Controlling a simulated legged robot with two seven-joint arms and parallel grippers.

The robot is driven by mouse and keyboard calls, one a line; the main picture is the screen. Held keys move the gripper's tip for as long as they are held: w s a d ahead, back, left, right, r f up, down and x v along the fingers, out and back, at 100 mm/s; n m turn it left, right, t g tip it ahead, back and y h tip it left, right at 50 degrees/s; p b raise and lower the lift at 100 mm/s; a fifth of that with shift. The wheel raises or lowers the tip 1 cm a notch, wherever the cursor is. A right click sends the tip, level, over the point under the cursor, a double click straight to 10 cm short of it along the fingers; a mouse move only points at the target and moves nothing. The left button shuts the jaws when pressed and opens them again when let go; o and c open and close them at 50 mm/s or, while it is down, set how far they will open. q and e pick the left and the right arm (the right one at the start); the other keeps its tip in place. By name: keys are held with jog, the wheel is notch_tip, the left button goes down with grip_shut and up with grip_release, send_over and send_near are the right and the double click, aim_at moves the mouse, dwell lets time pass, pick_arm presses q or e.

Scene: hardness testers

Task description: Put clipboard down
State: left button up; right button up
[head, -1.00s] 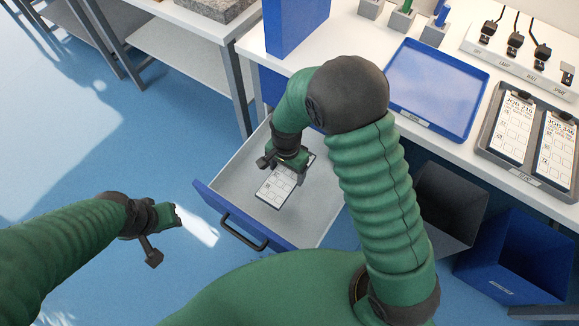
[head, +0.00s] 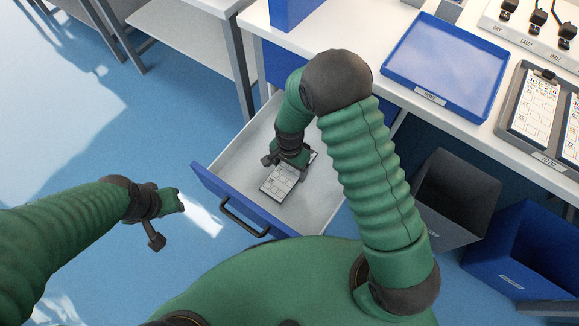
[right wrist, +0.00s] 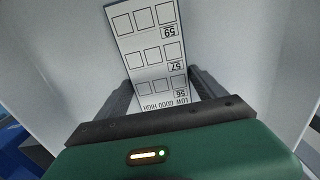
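The clipboard (head: 284,183) with a white printed sheet is inside the open drawer (head: 321,213). In the right wrist view the clipboard (right wrist: 152,50) runs between the two dark fingers, which meet its side edges. My right gripper (head: 289,160) is shut on the clipboard near one end, and that end is partly hidden. The clipboard is low in the drawer; I cannot tell whether it touches the bottom. My left gripper (head: 170,203) is away to the left above the blue floor, and its finger opening is unclear.
The drawer's blue front (head: 215,192) with a black handle (head: 243,219) faces me. On the white bench are a blue tray (head: 446,65) and a grey tray (head: 510,98) with other clipboards. A grey bin (head: 455,200) and a blue bin (head: 520,250) stand at right.

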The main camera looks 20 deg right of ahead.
jog(key=o, duration=0.3)
jog(key=shift+r, duration=0.1)
notch_tip(320, 180, up, 13)
jog(key=p, duration=0.5)
notch_tip(320, 180, up, 5)
jog(key=n+t, duration=0.1)
jog(key=n, duration=0.3)
send_over(290, 170)
jog(key=s+d, duration=0.3)
jog(key=s+d+r+n, duration=0.1)
jog(key=s+n, duration=0.1)
jog(key=s+d+r+n+t, duration=0.1)
jog(key=s+r+n, duration=0.1)
jog(key=s+d+r+n, duration=0.1)
jog(key=s+r+n, duration=0.1)
jog(key=shift+s+d+t, duration=0.3)
